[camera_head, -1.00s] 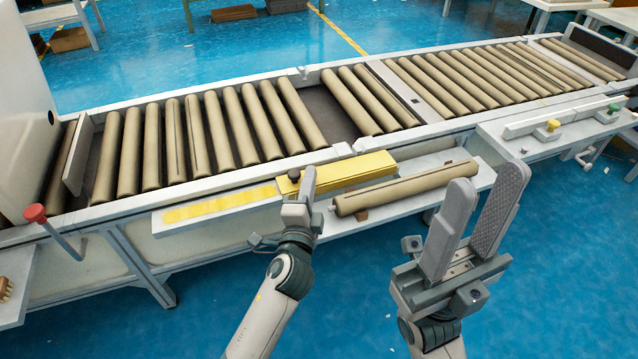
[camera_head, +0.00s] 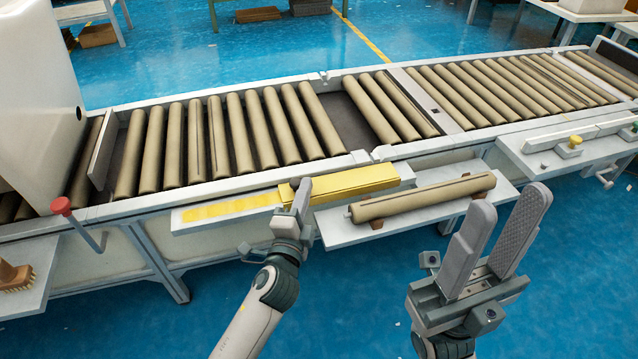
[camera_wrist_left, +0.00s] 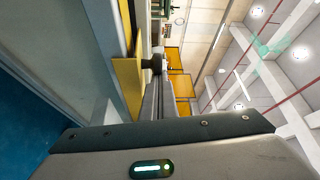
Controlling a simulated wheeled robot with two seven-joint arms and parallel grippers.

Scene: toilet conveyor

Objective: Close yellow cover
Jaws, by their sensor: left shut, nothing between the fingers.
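The yellow cover (camera_head: 350,183) is a long flat-topped box on a ledge along the conveyor's near side. Left of it a flat yellow strip (camera_head: 225,204) lies exposed on the same ledge. My left gripper (camera_head: 302,192) is shut and empty, its fingertips upright at the cover's front, near its left end. The left wrist view shows the fingers (camera_wrist_left: 157,103) beside a yellow edge (camera_wrist_left: 128,88) and a dark knob (camera_wrist_left: 152,63); contact cannot be told for certain. My right gripper (camera_head: 512,200) is open and empty, right of the cover.
A loose tan roller (camera_head: 425,197) lies on a white shelf (camera_head: 345,231) just right of my left gripper. The roller conveyor (camera_head: 240,185) runs behind. A red knob (camera_head: 61,206) stands at the left, and a brush (camera_head: 16,275) lies on a side shelf.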

